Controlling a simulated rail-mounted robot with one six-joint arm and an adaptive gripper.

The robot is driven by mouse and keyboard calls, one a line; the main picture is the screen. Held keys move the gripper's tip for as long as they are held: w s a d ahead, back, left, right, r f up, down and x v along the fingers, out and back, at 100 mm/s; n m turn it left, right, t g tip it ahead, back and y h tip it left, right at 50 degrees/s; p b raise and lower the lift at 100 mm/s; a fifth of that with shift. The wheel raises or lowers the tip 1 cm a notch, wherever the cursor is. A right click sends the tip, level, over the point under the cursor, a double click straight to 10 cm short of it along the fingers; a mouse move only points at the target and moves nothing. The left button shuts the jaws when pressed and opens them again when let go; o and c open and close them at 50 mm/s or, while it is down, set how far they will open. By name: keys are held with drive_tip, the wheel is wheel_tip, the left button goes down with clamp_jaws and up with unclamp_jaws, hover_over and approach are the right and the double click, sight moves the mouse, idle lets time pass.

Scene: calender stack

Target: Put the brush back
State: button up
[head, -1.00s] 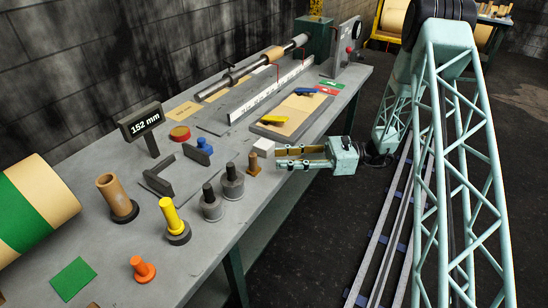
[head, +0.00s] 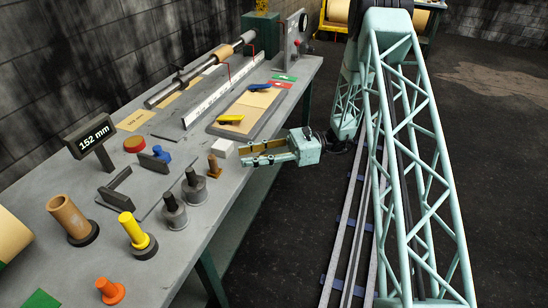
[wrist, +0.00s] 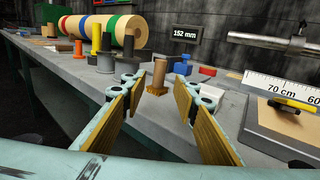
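A small brown piece (head: 214,167), with a narrow upright top and a wider tan base, stands on the bench near its front edge. It looks like the brush, but it is too small to be sure. It also shows in the wrist view (wrist: 158,76), upright and framed between the fingers. My gripper (head: 243,155) is open and empty, its fingers pointing left toward the bench edge. In the wrist view my gripper (wrist: 157,88) has its two tan-padded fingers wide apart, with a gap between them and the brown piece.
A white block (head: 223,149) stands beside the brown piece. Dark weights (head: 174,214), a yellow peg (head: 132,228) and a brown cup (head: 68,214) stand leftward. A board (head: 222,128) holds yellow and blue tools. A 152 mm display (head: 91,136) stands behind. The floor beside the rails is clear.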

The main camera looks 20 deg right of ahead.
drive_tip(key=s+a+r+n+g+h, duration=0.2)
drive_tip(key=s+r+n+h, duration=0.15)
drive_tip(key=s+r, duration=0.5)
drive_tip(key=s+a+r+n+g+h, duration=0.25)
drive_tip(key=s+r+n, duration=0.25)
drive_tip(key=s+r, duration=0.35)
drive_tip(key=s+d+r+n+t+h, duration=0.2)
drive_tip(key=s+d+r+n+h, duration=0.1)
drive_tip(key=s, duration=0.6)
drive_tip(key=s+d+r+n+t+h, duration=0.3)
drive_tip(key=s+d+r+h, duration=0.2)
drive_tip(key=s, duration=0.4)
drive_tip(key=s+d+r+n+t+h, duration=0.3)
drive_tip(key=s+d+r+h, duration=0.1)
drive_tip(key=s, duration=0.5)
drive_tip(key=shift+s+d+r+n, duration=0.2)
drive_tip(key=shift+d+r+n, duration=0.25)
drive_tip(key=shift+r, duration=0.5)
drive_tip(key=shift+d, duration=0.15)
